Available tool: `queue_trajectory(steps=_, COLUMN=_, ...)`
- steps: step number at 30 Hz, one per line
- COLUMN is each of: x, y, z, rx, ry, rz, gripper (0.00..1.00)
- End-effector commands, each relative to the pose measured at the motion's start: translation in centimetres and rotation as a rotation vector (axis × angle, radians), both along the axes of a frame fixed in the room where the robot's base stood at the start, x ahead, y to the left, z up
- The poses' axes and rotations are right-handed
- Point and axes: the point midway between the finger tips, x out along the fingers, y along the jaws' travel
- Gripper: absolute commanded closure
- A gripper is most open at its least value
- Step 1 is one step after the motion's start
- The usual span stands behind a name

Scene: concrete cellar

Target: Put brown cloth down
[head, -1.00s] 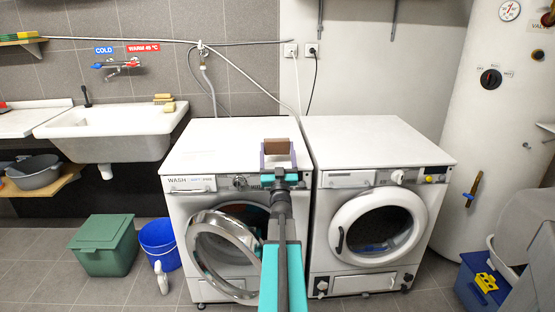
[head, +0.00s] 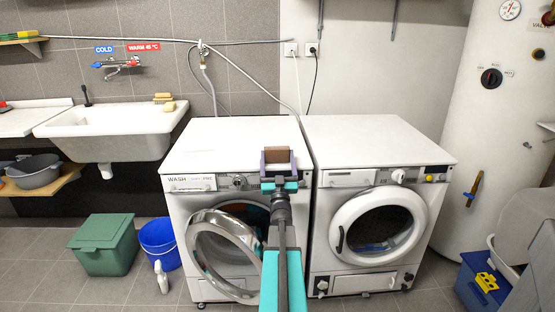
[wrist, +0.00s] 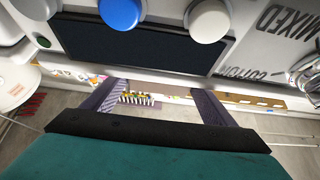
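The brown cloth (head: 278,155) shows in the head view as a small brown block, filling the gap between the fingertips of my gripper (head: 278,160). The fingers stand apart at about its width, and it moves with them. They are in front of the control panel of the left washing machine (head: 240,130). In the wrist view, the two purple fingers of my gripper (wrist: 158,85) show apart. The cloth cannot be made out clearly between them there.
The left machine's round door (head: 222,255) hangs open below my arm; its top is bare. The right machine (head: 375,135) has its door shut.

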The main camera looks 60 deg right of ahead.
Motion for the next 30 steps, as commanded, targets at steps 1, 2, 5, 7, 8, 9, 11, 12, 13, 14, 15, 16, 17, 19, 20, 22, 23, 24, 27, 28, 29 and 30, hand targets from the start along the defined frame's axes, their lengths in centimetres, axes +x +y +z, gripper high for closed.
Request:
queue_trajectory(steps=1, x=0.0, y=0.0, z=0.0, rx=0.0, ry=0.0, rz=0.0, gripper=0.12)
queue_trajectory(steps=2, x=0.0, y=0.0, z=0.0, rx=0.0, ry=0.0, rz=0.0, gripper=0.07)
queue_trajectory(steps=5, x=0.0, y=0.0, z=0.0, rx=0.0, ry=0.0, rz=0.0, gripper=0.04)
queue_trajectory(steps=7, x=0.0, y=0.0, z=0.0, rx=0.0, ry=0.0, rz=0.0, gripper=0.04)
queue_trajectory(steps=8, x=0.0, y=0.0, z=0.0, rx=0.0, ry=0.0, rz=0.0, gripper=0.04)
queue_trajectory(steps=9, x=0.0, y=0.0, z=0.0, rx=0.0, ry=0.0, rz=0.0, gripper=0.04)
queue_trajectory(steps=11, x=0.0, y=0.0, z=0.0, rx=0.0, ry=0.0, rz=0.0, gripper=0.04)
queue_trajectory(steps=12, x=0.0, y=0.0, z=0.1, rx=0.0, ry=0.0, rz=0.0, gripper=0.04)
queue_trajectory(steps=13, x=0.0, y=0.0, z=0.1, rx=0.0, ry=0.0, rz=0.0, gripper=0.04)
queue_trajectory(steps=14, x=0.0, y=0.0, z=0.1, rx=0.0, ry=0.0, rz=0.0, gripper=0.04)
queue_trajectory(steps=15, x=0.0, y=0.0, z=0.2, rx=0.0, ry=0.0, rz=0.0, gripper=0.04)
queue_trajectory(steps=16, x=0.0, y=0.0, z=0.3, rx=0.0, ry=0.0, rz=0.0, gripper=0.04)
queue_trajectory(steps=17, x=0.0, y=0.0, z=0.3, rx=0.0, ry=0.0, rz=0.0, gripper=0.04)
queue_trajectory(steps=19, x=-0.1, y=0.1, z=0.3, rx=0.001, ry=0.001, rz=0.0, gripper=0.04)
queue_trajectory(steps=20, x=-0.3, y=0.3, z=0.1, rx=0.001, ry=0.001, rz=0.0, gripper=0.04)
queue_trajectory(steps=22, x=-0.6, y=0.8, z=-0.3, rx=0.001, ry=0.001, rz=0.0, gripper=0.04)
queue_trajectory(steps=23, x=-0.7, y=1.0, z=-0.4, rx=0.001, ry=0.001, rz=0.0, gripper=0.04)
queue_trajectory(steps=24, x=-1.0, y=1.3, z=-0.6, rx=0.001, ry=0.001, rz=0.0, gripper=0.04)
queue_trajectory(steps=27, x=-1.5, y=2.1, z=-1.1, rx=0.001, ry=0.001, rz=0.0, gripper=0.04)
queue_trajectory(steps=28, x=-1.7, y=2.4, z=-1.3, rx=0.001, ry=0.001, rz=0.0, gripper=0.04)
queue_trajectory(steps=29, x=-1.9, y=2.7, z=-1.5, rx=0.002, ry=0.001, rz=0.0, gripper=0.04)
queue_trajectory(steps=30, x=-2.2, y=3.0, z=-1.8, rx=0.002, ry=0.001, rz=0.0, gripper=0.04)
